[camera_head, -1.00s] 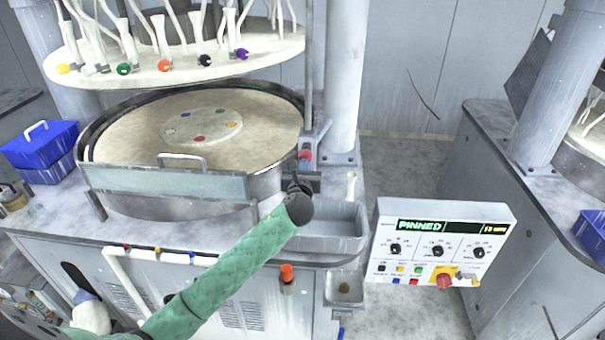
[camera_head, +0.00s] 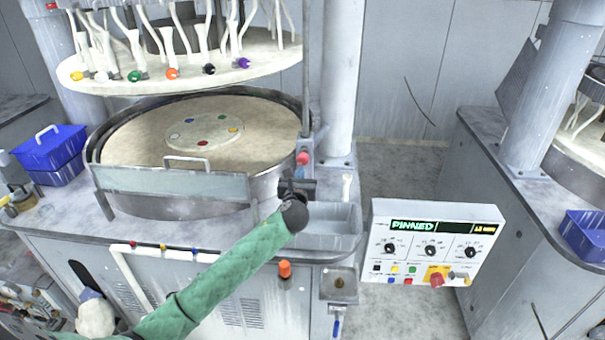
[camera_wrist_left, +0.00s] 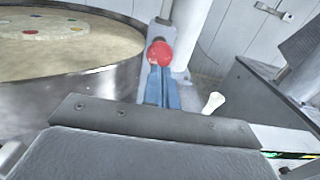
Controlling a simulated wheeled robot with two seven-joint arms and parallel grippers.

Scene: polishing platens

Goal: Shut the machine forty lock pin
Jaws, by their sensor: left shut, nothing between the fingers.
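The lock pin (camera_head: 302,158) has a red round knob over a blue-grey body and stands at the right rim of the round polishing tub. It also shows in the left wrist view (camera_wrist_left: 160,53), upright just beyond my gripper. My left gripper (camera_head: 298,187) is shut and empty, close in front of and below the knob in the head view, apart from the knob. The control panel (camera_head: 425,245) shows PINNED in green. My right gripper is not in view.
The polishing tub (camera_head: 220,195) has a clear guard with a handle. A grey sink (camera_head: 330,240) and a small white lever (camera_head: 346,188) lie right of my gripper. An orange knob (camera_head: 285,268) sits on the cabinet front. Blue bins (camera_head: 50,150) stand at the left.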

